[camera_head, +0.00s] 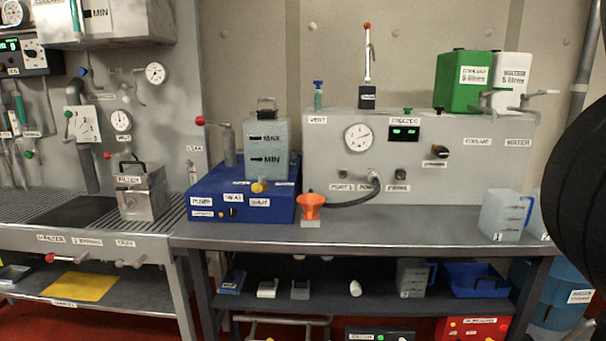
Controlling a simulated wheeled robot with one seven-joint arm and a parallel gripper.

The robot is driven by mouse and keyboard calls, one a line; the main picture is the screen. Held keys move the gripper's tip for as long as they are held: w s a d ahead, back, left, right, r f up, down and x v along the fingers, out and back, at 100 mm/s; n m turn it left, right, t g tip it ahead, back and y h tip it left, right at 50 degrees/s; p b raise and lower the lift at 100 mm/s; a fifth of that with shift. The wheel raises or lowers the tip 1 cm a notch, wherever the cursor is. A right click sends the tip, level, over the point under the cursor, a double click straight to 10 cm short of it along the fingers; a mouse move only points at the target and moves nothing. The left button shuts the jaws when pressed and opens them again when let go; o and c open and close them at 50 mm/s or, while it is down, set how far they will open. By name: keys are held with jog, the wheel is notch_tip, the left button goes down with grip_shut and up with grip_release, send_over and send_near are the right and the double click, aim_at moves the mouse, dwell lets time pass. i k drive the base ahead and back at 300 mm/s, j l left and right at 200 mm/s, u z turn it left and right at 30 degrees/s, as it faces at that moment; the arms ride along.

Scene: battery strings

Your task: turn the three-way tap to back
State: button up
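I cannot single out the three-way tap with certainty, since most labels are too small to read. One candidate is the valve-like fitting (130,263) on the front edge of the left bench, with a red-ended handle (50,258) to its left. A small plate with markings and a green knob (83,126) is on the left wall panel. No tap's setting can be read. My gripper is not in view; a large black shape at the right edge may be my arm.
A metal filter can (142,192) is on the left bench. The right bench's front middle is clear.

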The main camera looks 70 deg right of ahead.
aim_at(256, 187)
jog(key=z, duration=1.15)
